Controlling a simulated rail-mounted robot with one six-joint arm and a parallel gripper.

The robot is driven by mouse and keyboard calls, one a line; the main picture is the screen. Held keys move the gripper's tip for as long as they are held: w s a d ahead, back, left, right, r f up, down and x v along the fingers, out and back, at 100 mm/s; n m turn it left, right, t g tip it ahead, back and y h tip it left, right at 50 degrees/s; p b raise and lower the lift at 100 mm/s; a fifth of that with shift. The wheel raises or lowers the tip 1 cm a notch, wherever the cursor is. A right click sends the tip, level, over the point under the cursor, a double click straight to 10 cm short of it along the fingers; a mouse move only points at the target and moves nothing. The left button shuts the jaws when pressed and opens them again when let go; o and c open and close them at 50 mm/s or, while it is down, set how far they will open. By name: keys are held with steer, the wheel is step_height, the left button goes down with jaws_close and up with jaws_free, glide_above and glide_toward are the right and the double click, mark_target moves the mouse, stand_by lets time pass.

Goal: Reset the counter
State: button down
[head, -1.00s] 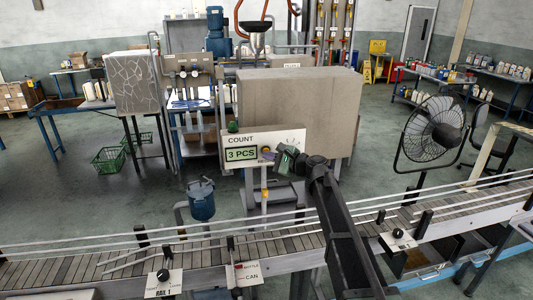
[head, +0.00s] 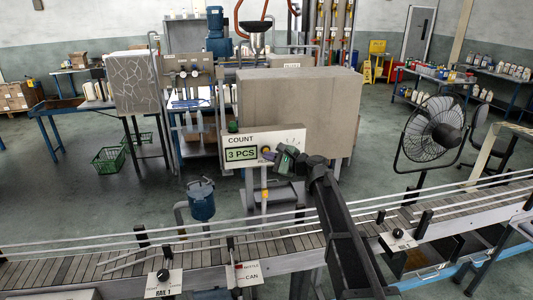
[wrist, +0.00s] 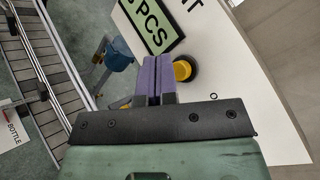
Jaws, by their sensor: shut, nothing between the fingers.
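The counter panel (head: 241,167) is a white board on a post, with a green display (head: 241,153) reading "3 PCS" under the word COUNT. A yellow round knob or button (wrist: 183,70) with a dark base sits on the panel beside the display. My gripper (head: 271,155) is at the panel's face, right of the display. In the wrist view its two purple fingers (wrist: 154,65) are shut together with nothing between them. Their tips are just left of the yellow knob; I cannot tell whether they touch it or the panel.
A conveyor (head: 80,262) with rails runs across the front. A large grey cabinet (head: 298,112) stands behind the panel. A blue bucket-like vessel (head: 201,202) is left of the panel, and a black fan (head: 432,135) stands at the right.

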steer(key=shift+w, duration=0.15)
steer(key=shift+w+a, duration=0.1)
steer(key=shift+w, duration=0.2)
steer(key=shift+w+a, duration=0.15)
steer(key=shift+w, duration=0.3)
stand_by(0.7)
steer(key=shift+s, duration=0.15)
steer(key=shift+s+d, duration=0.25)
steer(key=shift+s, duration=0.45)
steer(key=s, duration=0.1)
steer(key=s+d, duration=0.1)
steer(key=s, duration=0.2)
steer(key=shift+s+d, duration=0.25)
steer(key=shift+s, duration=0.15)
stand_by(0.5)
